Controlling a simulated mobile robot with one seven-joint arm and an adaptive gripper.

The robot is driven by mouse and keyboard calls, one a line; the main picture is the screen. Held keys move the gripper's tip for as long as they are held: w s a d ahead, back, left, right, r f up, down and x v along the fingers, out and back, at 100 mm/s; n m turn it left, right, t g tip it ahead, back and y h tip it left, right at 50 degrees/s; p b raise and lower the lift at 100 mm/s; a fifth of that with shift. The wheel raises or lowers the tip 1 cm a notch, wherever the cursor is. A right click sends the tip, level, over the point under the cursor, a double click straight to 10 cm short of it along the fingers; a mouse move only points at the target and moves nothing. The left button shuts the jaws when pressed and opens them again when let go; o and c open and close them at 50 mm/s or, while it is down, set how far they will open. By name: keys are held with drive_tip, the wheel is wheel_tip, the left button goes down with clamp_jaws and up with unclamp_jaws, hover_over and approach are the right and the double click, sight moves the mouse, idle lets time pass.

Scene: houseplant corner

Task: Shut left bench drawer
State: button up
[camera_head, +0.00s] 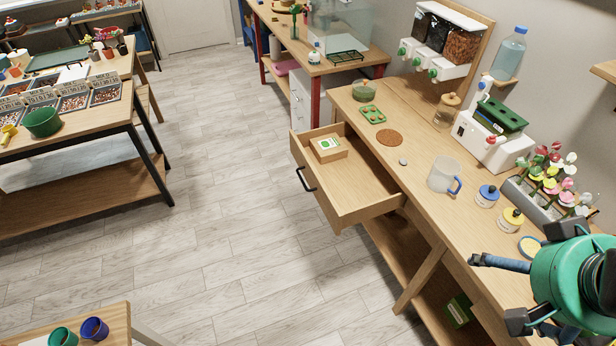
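The wooden bench drawer (362,194) is pulled far out of the long wooden bench (402,173), sticking out toward the left over the floor. Its dark bar handle (306,180) is on the front panel. A small wooden box with a green and white packet (329,146) is inside the drawer. My gripper (494,291), with a green body and dark fingers, is at the lower right over the near end of the bench. Its fingers are spread apart and nothing shows between them. It is well apart from the drawer.
A clear mug (442,174), two small jars (486,196), a flower planter (541,200) and a white device with a green top (492,136) stand on the bench. The floor (240,230) left of the drawer is clear. A low table with two cups (94,328) is at the lower left.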

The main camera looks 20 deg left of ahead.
drive_tip(key=shift+w, duration=0.1)
drive_tip(key=c, duration=0.8)
drive_tip(key=shift+w+a+r+n, duration=0.1)
drive_tip(key=shift+w+a+n, duration=0.25)
drive_tip(key=shift+w, duration=0.3)
drive_tip(key=c, duration=0.9)
drive_tip(key=w, duration=0.1)
drive_tip(key=w+a+n, duration=0.1)
drive_tip(key=w+n, duration=0.1)
drive_tip(key=w, duration=0.1)
drive_tip(key=shift+w+a+g, duration=0.1)
drive_tip(key=shift+a+g, duration=0.2)
drive_tip(key=shift+g, duration=0.1)
clamp_jaws()
drive_tip(key=w+a+f+n+g+h+p, duration=0.1)
drive_tip(key=w+a+f+n, duration=0.45)
drive_tip(key=w+a, duration=0.35)
drive_tip(key=w+a+f+n+g+p, duration=0.1)
drive_tip(key=w+a+f+n, duration=0.45)
drive_tip(key=w+a, duration=0.35)
drive_tip(key=a+f+n+h, duration=0.2)
drive_tip(key=a+f+n, duration=1.1)
drive_tip(key=a+f, duration=1.3)
drive_tip(key=shift+w+a+f+p, duration=0.2)
drive_tip(key=shift+a+f+p, duration=0.1)
drive_tip(key=shift+f, duration=0.4)
